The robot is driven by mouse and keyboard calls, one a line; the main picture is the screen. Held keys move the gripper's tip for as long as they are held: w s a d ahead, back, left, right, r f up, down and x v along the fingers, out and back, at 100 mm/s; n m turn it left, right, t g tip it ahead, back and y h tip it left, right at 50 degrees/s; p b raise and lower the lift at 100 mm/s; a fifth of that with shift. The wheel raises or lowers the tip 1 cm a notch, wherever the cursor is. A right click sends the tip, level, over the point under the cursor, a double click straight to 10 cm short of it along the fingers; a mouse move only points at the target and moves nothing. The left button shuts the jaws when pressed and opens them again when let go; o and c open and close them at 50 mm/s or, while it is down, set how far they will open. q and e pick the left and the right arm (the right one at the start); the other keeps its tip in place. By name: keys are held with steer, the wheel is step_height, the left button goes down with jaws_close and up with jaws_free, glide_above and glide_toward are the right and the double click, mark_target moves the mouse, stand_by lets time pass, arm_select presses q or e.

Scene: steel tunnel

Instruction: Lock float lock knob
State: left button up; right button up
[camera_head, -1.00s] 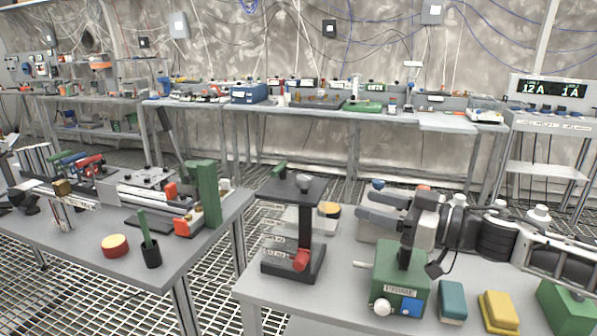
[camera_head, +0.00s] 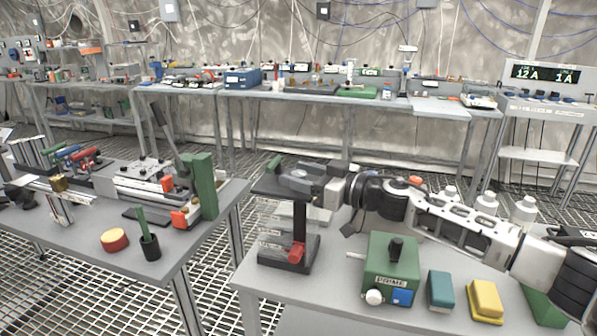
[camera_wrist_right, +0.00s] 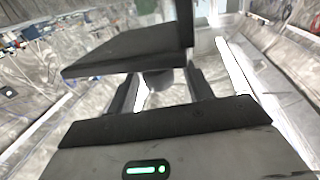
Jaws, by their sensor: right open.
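A black stand (camera_head: 299,228) is on the near right table, with a flat black top plate, a column and a base. A red knob (camera_head: 296,252) sits low on its column. A green handle (camera_head: 274,162) rises at the plate's left. None of these is clearly marked as the float lock knob. My right gripper (camera_head: 298,180) is open at the right side of the top plate. In the right wrist view, a dark plate (camera_wrist_right: 125,50) lies ahead of the fingers, with a dark rounded part (camera_wrist_right: 163,78) between them. Contact cannot be told. My left gripper is out of view.
A green box labelled PRIME (camera_head: 390,270) stands right of the stand, under my right arm. A teal block (camera_head: 440,290) and a yellow block (camera_head: 485,300) lie beside it. The left table (camera_head: 190,250) carries several tools. A gap separates the two tables.

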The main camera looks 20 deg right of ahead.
steer(key=shift+w+a, duration=0.25)
steer(key=c, duration=1)
steer(key=shift+o, duration=0.2)
